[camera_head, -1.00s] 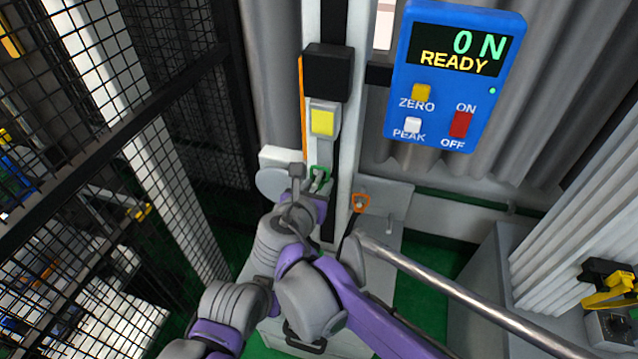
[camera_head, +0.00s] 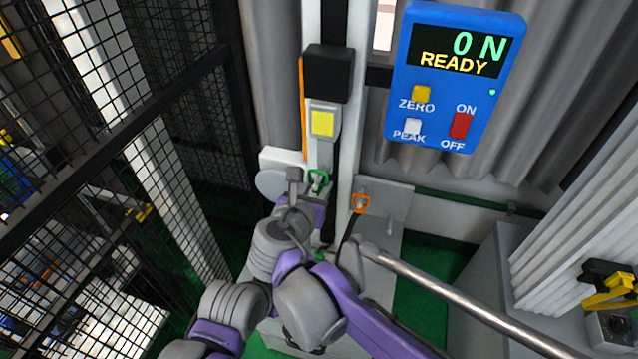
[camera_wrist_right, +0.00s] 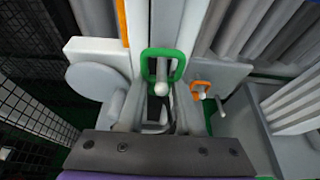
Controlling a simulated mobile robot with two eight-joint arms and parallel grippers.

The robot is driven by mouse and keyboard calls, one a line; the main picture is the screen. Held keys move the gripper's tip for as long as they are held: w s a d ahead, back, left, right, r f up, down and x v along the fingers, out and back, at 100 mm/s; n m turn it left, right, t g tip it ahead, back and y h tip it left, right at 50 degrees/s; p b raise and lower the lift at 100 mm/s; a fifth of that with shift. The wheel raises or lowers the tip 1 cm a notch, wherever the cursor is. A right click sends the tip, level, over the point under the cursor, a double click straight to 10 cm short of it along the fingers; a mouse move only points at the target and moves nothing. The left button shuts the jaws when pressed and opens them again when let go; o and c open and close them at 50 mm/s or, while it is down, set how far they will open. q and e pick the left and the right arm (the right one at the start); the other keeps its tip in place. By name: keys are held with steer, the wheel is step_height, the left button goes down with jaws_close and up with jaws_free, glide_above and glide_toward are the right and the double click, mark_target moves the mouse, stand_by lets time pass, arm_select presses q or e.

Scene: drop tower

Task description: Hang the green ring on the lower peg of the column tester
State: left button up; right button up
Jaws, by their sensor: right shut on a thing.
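The column tester (camera_head: 351,130) is a tall white post with a dark slot, in the middle of the head view. The small square green ring (camera_head: 318,176) is in front of the post, low down. In the right wrist view the green ring (camera_wrist_right: 180,66) is upright, and a pale peg with a round tip (camera_wrist_right: 162,88) shows through it. The tip overlaps the ring's lower bar, so the ring appears to be around the peg. My right gripper (camera_head: 305,182) is shut on the green ring; its fingertips are partly hidden. My left gripper is not in view.
An orange ring (camera_head: 361,203) hangs to the right of the post, close to my arm. A blue display (camera_head: 455,75) reads "0 N READY". A black block (camera_head: 327,72) with a yellow plate (camera_head: 322,123) is above the green ring. Black mesh fencing (camera_head: 110,90) stands on the left.

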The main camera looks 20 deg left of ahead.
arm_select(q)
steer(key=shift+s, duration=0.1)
arm_select(e)
steer(key=shift+s+a, duration=0.1)
steer(key=shift+s, duration=2.35)
